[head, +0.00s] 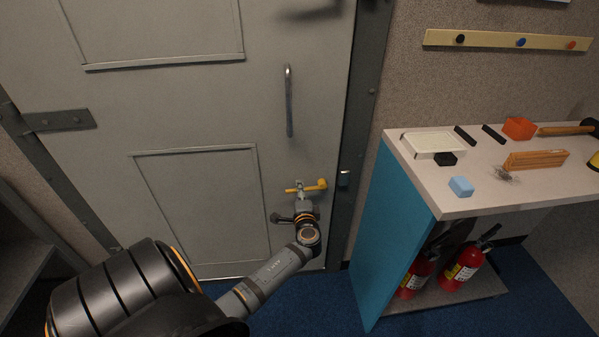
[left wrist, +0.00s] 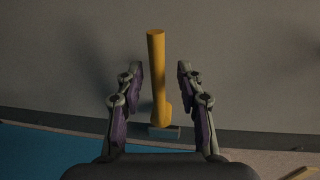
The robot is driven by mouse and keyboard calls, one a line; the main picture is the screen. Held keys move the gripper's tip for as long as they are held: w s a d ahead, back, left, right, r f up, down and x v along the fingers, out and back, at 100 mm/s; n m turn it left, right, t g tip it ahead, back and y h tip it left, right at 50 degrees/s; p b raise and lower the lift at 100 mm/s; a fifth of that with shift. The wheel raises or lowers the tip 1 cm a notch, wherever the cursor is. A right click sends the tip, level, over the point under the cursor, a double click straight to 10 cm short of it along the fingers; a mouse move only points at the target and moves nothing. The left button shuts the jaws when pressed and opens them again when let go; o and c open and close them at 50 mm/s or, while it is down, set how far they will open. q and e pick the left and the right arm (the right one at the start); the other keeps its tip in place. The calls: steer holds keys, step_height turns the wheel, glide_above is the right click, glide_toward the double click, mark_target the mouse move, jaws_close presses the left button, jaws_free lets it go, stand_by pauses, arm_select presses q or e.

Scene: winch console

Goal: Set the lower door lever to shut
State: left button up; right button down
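The yellow lower door lever (head: 319,185) sits near the right edge of the grey door (head: 200,110), lying about level, with its thicker end to the right. My left gripper (head: 302,198) is right in front of it in the head view and hides part of its mount. In the left wrist view the lever (left wrist: 156,50) stands between the two spread fingers of my left gripper (left wrist: 160,76), with a gap on each side. The fingers are open and do not visibly touch it. My right gripper is in neither view.
A vertical door handle (head: 289,102) is above the lever. The dark door frame (head: 350,160) runs close to its right. A blue-sided bench (head: 385,235) with several small items on top stands farther right, with red extinguishers (head: 463,268) underneath.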

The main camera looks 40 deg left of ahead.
arm_select(q)
steer(key=v, duration=1.2)
